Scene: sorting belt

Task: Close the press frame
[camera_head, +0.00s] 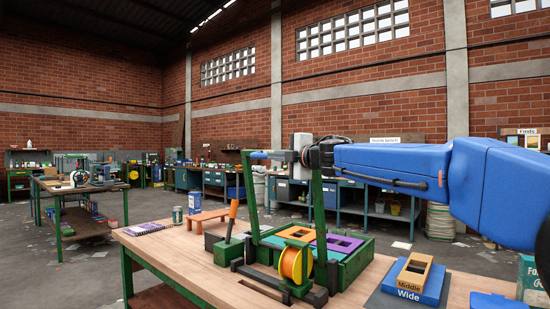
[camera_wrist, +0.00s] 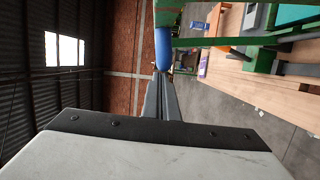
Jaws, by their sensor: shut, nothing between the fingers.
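The press (camera_head: 346,266) is a green block-like base on the wooden table, with an orange and a purple plate with openings lying in it. Its green frame (camera_head: 318,190) stands upright above the base, open, with two tall posts. A green bar of the frame also shows in the wrist view (camera_wrist: 225,42). In the wrist view my shut fingers (camera_wrist: 162,48) point at the green frame.
A small orange bench (camera_head: 200,218) and a can (camera_head: 177,215) are further left.

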